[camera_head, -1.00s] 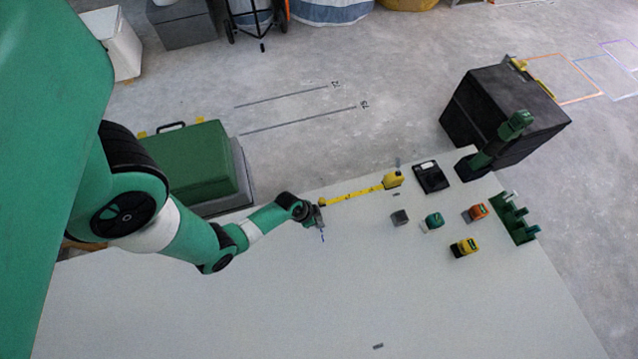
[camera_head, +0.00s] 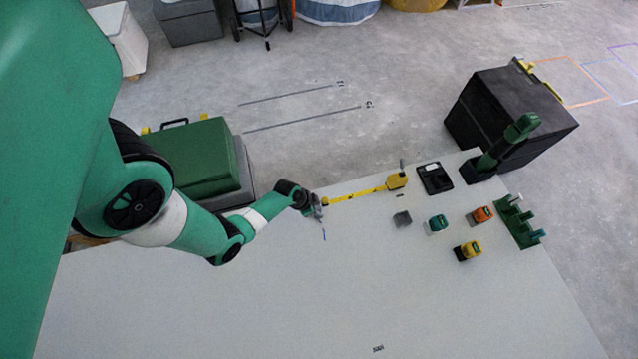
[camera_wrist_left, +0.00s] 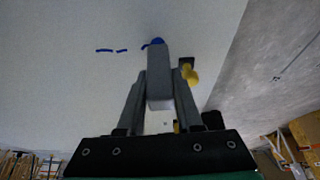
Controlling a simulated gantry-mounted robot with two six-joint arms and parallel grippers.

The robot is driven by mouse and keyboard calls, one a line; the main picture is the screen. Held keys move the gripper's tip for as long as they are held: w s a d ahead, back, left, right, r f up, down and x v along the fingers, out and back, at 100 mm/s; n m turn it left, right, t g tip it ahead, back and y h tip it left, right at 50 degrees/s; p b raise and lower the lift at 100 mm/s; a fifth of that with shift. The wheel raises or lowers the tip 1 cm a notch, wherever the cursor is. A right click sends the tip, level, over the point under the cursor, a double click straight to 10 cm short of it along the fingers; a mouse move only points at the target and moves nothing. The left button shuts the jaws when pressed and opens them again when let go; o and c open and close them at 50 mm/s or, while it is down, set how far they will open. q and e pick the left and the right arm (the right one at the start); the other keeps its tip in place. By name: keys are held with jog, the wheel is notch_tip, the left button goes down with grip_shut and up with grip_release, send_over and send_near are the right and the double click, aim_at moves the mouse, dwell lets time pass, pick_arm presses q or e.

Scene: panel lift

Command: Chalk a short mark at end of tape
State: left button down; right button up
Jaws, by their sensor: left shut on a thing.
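My left gripper (camera_head: 318,211) is shut on a grey stick-like chalk holder with a blue tip (camera_wrist_left: 157,43), which points at the white tabletop. In the head view the gripper is beside the free end of the yellow tape (camera_head: 355,194). The tape runs right to its yellow case (camera_head: 397,181). A short blue mark (camera_head: 324,236) lies on the table just in front of the gripper. In the left wrist view, short blue strokes (camera_wrist_left: 104,50) lie left of the tip, one beside it. I cannot tell whether the tip touches the table. My right gripper is not in view.
On the white table (camera_head: 220,300) a grey block (camera_head: 402,218), a green-topped item (camera_head: 437,224), an orange one (camera_head: 480,215) and a yellow one (camera_head: 467,251) stand to the right. A black tray (camera_head: 435,179) is behind them. The front table is mostly clear.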

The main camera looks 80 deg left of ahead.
pick_arm(q)
notch_tip(320, 180, up, 7)
jog(key=p, duration=0.7)
jog(key=shift+r, duration=0.1)
